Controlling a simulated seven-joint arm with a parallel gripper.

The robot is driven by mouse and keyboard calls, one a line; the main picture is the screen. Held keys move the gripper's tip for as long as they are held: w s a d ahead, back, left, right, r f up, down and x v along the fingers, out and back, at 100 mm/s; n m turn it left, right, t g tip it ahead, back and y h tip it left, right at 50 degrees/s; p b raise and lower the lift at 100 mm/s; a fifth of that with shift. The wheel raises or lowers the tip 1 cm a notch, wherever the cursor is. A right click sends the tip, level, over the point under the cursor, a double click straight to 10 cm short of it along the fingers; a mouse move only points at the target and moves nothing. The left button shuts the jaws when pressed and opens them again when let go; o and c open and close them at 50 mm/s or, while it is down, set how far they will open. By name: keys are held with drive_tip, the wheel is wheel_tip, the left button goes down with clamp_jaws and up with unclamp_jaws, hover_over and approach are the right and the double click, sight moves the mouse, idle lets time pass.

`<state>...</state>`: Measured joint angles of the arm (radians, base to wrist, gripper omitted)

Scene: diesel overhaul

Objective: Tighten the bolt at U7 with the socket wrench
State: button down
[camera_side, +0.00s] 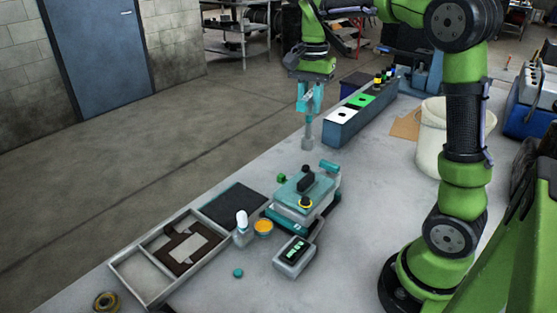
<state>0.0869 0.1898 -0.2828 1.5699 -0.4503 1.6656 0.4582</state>
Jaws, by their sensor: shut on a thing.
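My gripper (311,98) has teal fingers and points down near the far edge of the table, left of a long block. It is shut on a grey upright tool (308,133), apparently the socket wrench, whose wider lower end hangs close to the table top. I cannot tell whether its tip touches anything. The long blue-grey block (345,136) has white, green and black squares on top and several small yellow-and-black pieces at its far end. I cannot make out the bolt or a U7 label.
A teal device (290,190) with a black knob, a display box (295,256), a white bottle (243,226) and an orange tin (263,227) stand mid-table. A tray (150,291) holds a brown frame. A white bucket (431,150) stands right. Bare table lies between device and block.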

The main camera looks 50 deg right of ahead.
drive_tip(key=shift+r, duration=1.3)
